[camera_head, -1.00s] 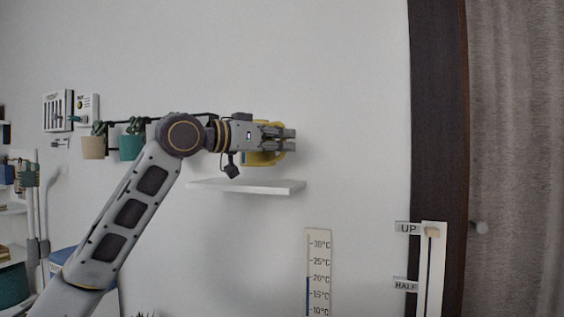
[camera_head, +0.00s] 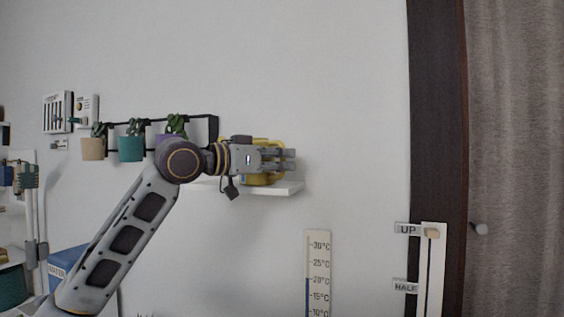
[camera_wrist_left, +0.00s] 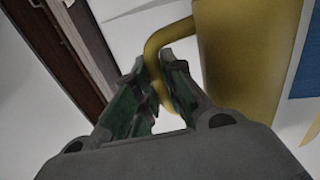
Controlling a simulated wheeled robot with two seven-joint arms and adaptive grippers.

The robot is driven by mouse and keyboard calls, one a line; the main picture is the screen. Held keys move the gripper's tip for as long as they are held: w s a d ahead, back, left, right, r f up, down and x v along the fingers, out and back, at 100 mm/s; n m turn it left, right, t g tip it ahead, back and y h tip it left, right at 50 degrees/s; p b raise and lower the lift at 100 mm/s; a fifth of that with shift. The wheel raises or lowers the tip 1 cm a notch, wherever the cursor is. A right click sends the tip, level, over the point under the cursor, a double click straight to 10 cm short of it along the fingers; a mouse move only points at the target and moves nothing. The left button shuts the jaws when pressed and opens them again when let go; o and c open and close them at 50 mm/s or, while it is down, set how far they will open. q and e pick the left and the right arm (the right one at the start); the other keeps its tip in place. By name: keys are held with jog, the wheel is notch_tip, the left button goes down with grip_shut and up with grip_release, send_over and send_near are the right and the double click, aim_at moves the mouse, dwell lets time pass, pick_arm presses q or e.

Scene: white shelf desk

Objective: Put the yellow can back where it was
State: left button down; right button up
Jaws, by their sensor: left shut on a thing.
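The yellow can (camera_head: 262,181) is at the white wall shelf (camera_head: 285,189), partly hidden behind my left gripper (camera_head: 291,160). Its lower edge appears at the level of the shelf top; I cannot tell whether it rests on it. In the left wrist view the can's yellow body (camera_wrist_left: 236,50) fills the upper right, with a blue patch at its right. My left gripper (camera_wrist_left: 155,95) is shut on the can's curved handle (camera_wrist_left: 163,42). My right gripper is not in view.
A black wall rail (camera_head: 205,120) with several potted plants hangs left of the shelf. A thermometer board (camera_head: 318,265) is on the wall below. A slider panel (camera_head: 431,270) marked UP and HALF stands at the right. The wall right of the shelf is clear.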

pick_arm(q)
jog(key=shift+r, duration=0.1)
dwell(0.3)
jog(key=c, duration=1.5)
grip_release()
jog(key=shift+f, duration=0.2)
jog(key=shift+r, duration=0.15)
